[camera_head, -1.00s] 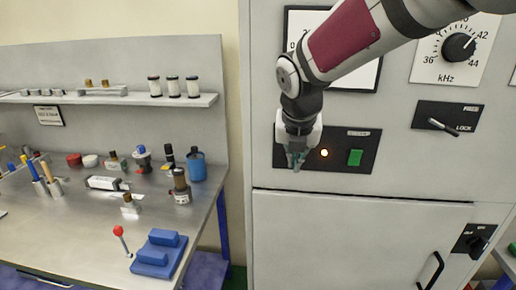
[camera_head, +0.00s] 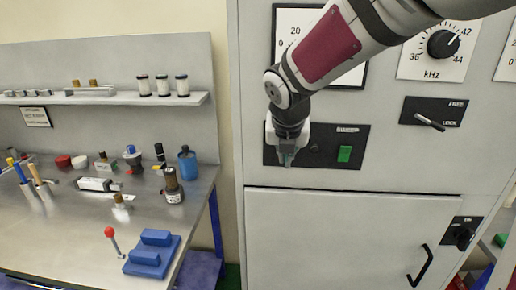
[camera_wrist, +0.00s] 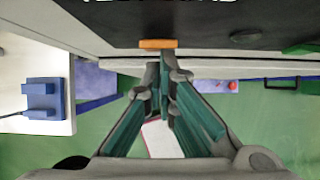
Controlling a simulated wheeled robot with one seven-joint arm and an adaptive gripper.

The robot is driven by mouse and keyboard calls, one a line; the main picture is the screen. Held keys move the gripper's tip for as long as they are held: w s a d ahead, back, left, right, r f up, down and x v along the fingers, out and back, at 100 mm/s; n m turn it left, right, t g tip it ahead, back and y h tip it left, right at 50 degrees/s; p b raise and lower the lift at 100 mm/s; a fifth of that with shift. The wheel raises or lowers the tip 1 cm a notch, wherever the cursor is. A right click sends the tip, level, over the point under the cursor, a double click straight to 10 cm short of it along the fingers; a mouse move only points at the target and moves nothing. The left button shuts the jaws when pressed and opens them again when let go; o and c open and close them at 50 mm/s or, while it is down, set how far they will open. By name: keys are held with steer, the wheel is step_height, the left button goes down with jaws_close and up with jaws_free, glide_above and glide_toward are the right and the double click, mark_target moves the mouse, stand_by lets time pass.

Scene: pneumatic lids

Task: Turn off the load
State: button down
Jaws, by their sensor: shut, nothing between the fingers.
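A black panel (camera_head: 327,158) on the grey cabinet carries a green button (camera_head: 344,154) at its right and a small round lamp (camera_head: 315,148), which is dark. My gripper (camera_head: 286,159) is shut and empty, in front of the panel's left part. In the head view it hides what sits there. In the wrist view an orange button (camera_wrist: 158,44) shows right at my fingertips (camera_wrist: 164,62); I cannot tell whether they touch it. The dark lamp (camera_wrist: 245,37) and the green button (camera_wrist: 300,49) lie to its right.
Above the panel are a kHz dial (camera_head: 442,43) and a gauge partly hidden by my arm. A FREE/LOCK lever (camera_head: 429,121) is at the right. Below is a cabinet door with a black handle (camera_head: 421,266). A workbench (camera_head: 80,230) with small parts stands at the left.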

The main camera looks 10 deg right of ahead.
steer(key=shift+r, duration=0.15)
steer(key=shift+r+p, duration=0.45)
steer(key=shift+r, duration=0.25)
steer(key=s+f+v, duration=0.1)
steer(key=v, duration=1.2)
steer(key=shift+s+a+p, duration=0.15)
steer(key=shift+s+p, duration=0.1)
steer(key=shift+p, duration=0.2)
